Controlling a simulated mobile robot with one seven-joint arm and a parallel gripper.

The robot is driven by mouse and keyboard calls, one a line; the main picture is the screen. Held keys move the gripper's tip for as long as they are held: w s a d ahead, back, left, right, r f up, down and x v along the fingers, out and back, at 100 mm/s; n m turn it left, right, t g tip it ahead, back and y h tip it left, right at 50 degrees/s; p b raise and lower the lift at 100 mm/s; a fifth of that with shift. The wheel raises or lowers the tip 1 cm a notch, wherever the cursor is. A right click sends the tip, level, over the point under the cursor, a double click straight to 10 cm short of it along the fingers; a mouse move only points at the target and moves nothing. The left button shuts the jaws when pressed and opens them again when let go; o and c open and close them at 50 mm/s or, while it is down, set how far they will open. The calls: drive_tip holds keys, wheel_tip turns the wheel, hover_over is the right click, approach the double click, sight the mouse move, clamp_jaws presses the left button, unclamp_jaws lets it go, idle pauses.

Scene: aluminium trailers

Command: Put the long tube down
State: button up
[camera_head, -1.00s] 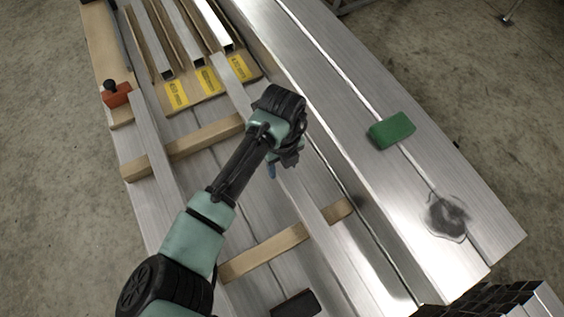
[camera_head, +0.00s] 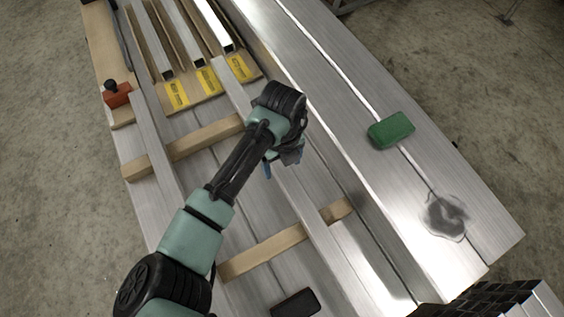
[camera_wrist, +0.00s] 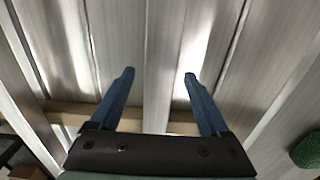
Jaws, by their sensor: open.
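The long tube (camera_head: 322,238) is a bare grey aluminium length lying across two wooden battens. It runs from the yellow-labelled board at the top to the bottom edge in the head view. My gripper (camera_head: 280,163) is over its middle stretch, and my wrist hides part of the tube. In the wrist view my gripper (camera_wrist: 158,76) is open, with its two blue fingers apart on either side of the tube (camera_wrist: 159,45). Clear gaps show between the fingers and the tube's sides. I cannot tell the exact height of the fingertips above it.
The battens (camera_head: 265,252) and (camera_head: 195,146) lie across the aluminium bed. Another tube (camera_head: 158,145) lies to the left, by a red-orange tool (camera_head: 117,95). A green block (camera_head: 391,130) and a grey stain (camera_head: 445,216) are on the right. A dark block (camera_head: 296,303) lies at the bottom.

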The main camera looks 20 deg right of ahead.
sight(282, 168)
wheel_tip(282, 168, up, 12)
drive_tip(key=p, duration=0.1)
drive_tip(key=shift+f, duration=0.15)
